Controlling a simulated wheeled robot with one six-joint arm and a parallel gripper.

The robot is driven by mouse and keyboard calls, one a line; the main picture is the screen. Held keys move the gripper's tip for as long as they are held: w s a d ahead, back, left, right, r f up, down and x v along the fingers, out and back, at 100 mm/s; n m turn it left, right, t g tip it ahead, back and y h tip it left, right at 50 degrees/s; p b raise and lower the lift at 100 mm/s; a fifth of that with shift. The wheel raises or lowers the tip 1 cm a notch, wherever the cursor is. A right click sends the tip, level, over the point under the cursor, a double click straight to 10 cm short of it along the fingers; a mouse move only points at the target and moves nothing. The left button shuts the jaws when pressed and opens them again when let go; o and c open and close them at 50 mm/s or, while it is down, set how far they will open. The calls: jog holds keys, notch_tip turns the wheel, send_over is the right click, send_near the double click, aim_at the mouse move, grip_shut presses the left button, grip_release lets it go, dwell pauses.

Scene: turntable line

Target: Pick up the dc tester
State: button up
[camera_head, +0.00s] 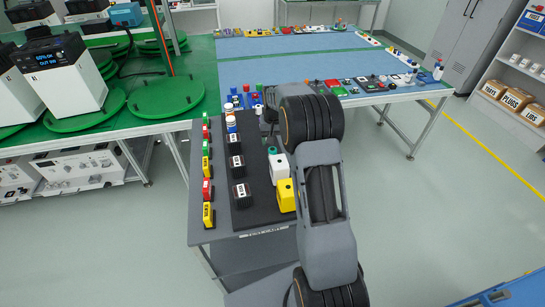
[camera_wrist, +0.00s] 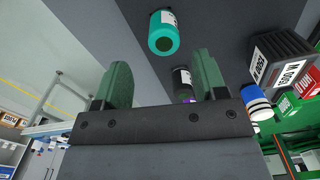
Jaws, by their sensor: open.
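I cannot tell for certain which thing is the dc tester; no label that I can read names it. My gripper (camera_wrist: 163,78) is open, with two green-padded fingers spread apart and nothing between them. In the wrist view a teal cylinder (camera_wrist: 162,38) with a white label lies beyond the fingertips, apart from them. A dark purple-banded cylinder (camera_wrist: 182,84) is partly hidden behind the right finger. In the head view my gripper (camera_head: 268,116) is beside my wrist, over the far part of the dark cart top, mostly hidden.
Black labelled boxes (camera_head: 240,194) stand on the dark mat. A white box (camera_head: 281,166) and yellow box (camera_head: 286,196) stand near my arm. Red, green and yellow blocks (camera_head: 207,189) line the left edge. White display units (camera_head: 66,78) stand on the green bench. Floor at right is clear.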

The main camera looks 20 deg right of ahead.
aim_at(272, 148)
jog(key=shift+s+a+f+p, duration=0.1)
jog(key=shift+f+p, duration=0.15)
jog(key=shift+f, duration=0.7)
jog(key=shift+a+f+p, duration=0.15)
jog(key=shift+f+p, duration=0.15)
jog(key=shift+f, duration=0.65)
jog(key=shift+s+a+f+p, duration=0.1)
jog(key=shift+f+p, duration=0.15)
jog(key=shift+f, duration=0.7)
jog(key=shift+c, duration=0.4)
jog(key=shift+w, duration=0.1)
jog(key=c, duration=0.9)
jog(key=shift+c, duration=0.4)
jog(key=shift+r, duration=0.15)
